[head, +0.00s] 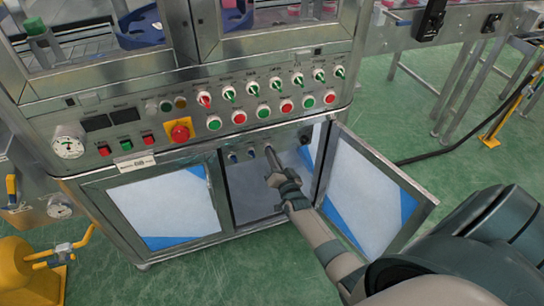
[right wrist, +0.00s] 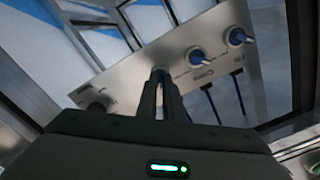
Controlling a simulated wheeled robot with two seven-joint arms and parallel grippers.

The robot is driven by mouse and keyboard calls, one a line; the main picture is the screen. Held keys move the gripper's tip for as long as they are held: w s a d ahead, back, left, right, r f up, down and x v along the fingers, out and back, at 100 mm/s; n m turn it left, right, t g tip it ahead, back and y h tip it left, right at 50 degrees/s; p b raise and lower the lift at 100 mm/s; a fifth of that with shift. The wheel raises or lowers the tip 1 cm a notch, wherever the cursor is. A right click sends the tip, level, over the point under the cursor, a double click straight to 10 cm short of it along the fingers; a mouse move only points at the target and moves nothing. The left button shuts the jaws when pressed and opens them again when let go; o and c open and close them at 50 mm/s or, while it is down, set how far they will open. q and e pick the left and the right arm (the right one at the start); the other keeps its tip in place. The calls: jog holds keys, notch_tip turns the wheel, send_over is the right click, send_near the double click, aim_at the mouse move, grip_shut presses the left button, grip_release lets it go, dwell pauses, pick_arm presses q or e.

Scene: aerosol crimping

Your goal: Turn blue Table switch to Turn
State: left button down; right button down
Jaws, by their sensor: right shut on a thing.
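A row of small blue switches sits on a metal panel inside the open lower cabinet. In the head view two of them, a left switch (head: 233,157) and a middle switch (head: 251,152), show left of my right gripper (head: 269,151). In the right wrist view two blue switches (right wrist: 196,56) (right wrist: 237,37) stand free to the right of my right gripper (right wrist: 161,80). My right gripper is shut on another blue switch of this row, mostly hidden between the fingertips. Its label and setting cannot be read. My left gripper is out of view.
Above is a sloped panel with red and green buttons, turn switches and an emergency stop (head: 180,130). A yellow machine (head: 30,270) stands at lower left.

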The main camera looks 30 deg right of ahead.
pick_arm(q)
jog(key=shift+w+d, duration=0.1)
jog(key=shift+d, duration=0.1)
pick_arm(e)
jog(key=shift+f+m, duration=0.1)
jog(key=shift+m, duration=0.6)
jog(key=c, duration=1.9)
grip_release()
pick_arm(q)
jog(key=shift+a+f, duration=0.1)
pick_arm(e)
jog(key=shift+s, duration=0.1)
